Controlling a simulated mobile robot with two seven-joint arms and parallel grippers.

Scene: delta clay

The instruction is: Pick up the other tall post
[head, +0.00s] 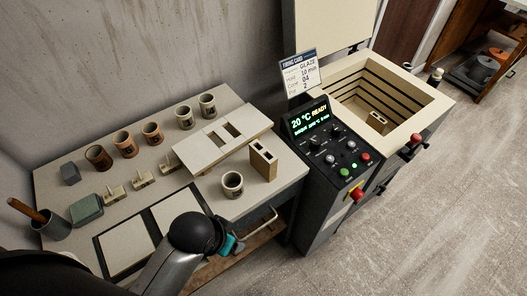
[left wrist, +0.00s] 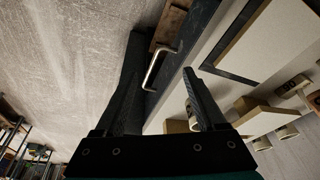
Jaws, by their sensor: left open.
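A tall tan post (head: 263,160) with square holes stands upright on the worktable, near its right end beside a cup. Another tan post (head: 377,119) with holes sits inside the open kiln. My left arm reaches in over the table's front edge in the head view; its gripper (head: 230,246) is mostly hidden behind the wrist there. In the left wrist view the left gripper (left wrist: 160,74) is open and empty, with the drawer handle and table edge beyond it. Tan blocks show past the right finger, but I cannot tell which is the post. My right gripper is not in view.
The kiln (head: 437,92) stands right of the table, with a control panel (head: 325,140) in front. A cup (head: 232,184) is left of the post. A raised slab (head: 205,150) with cut-outs lies behind. A drawer handle (head: 262,222) juts from the table front.

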